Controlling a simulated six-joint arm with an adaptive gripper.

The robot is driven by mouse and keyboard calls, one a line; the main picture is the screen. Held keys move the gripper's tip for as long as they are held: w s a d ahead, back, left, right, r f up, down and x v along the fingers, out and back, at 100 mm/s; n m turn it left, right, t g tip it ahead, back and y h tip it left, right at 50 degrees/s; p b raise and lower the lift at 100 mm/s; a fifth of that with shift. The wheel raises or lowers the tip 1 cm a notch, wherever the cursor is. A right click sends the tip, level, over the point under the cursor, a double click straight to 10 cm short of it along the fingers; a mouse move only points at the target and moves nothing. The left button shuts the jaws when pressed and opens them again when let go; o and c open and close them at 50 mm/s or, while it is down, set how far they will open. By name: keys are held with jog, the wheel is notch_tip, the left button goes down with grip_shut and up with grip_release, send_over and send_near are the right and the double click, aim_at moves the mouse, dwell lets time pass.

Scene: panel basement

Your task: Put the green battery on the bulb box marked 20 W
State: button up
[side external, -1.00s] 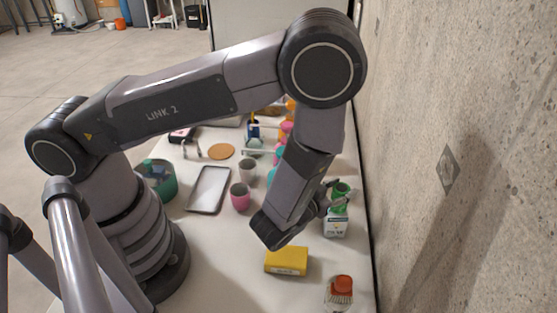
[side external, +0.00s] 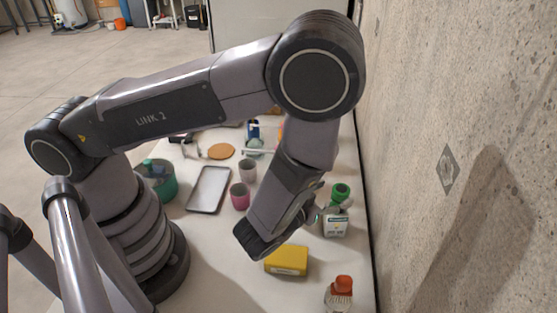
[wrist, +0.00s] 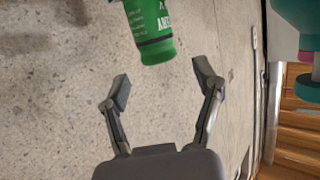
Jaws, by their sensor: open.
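The green battery (side external: 341,191) stands upright, apparently on top of a white box (side external: 336,225) near the wall in the side view. The box's print is too small to read. In the wrist view the battery (wrist: 150,28) shows at the top edge, partly cut off, with white lettering and a dark band at one end. My gripper (wrist: 162,84) is open and empty, its fingertips apart with the battery just beyond them. In the side view my gripper is just left of the battery and box, partly hidden by my wrist.
A yellow box (side external: 287,260) lies below my wrist, with an orange-topped brush (side external: 340,293) nearer the camera. A pink cup (side external: 240,196), a grey cup (side external: 248,171) and a grey tray (side external: 208,190) stand left. The concrete wall (side external: 450,120) runs close on the right.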

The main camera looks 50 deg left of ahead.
jog(key=s+a+r+n+g+h, duration=0.1)
jog(key=a+r+g+h, duration=0.15)
jog(key=r, duration=0.75)
jog(key=s+a+r+g+h, duration=0.15)
jog(key=r+g, duration=0.25)
jog(key=r, duration=0.6)
jog(key=s+a+r+m+g+y, duration=0.1)
jog(key=s+a+r, duration=0.3)
jog(key=s+a, duration=0.3)
jog(key=s+a+r+m+g+y, duration=0.1)
jog(key=s+a+r+g, duration=0.1)
jog(key=s+a+r, duration=0.2)
jog(key=s+a, duration=0.3)
jog(key=s, duration=0.4)
jog(key=shift+a+r, duration=0.2)
jog(key=shift+a, duration=0.05)
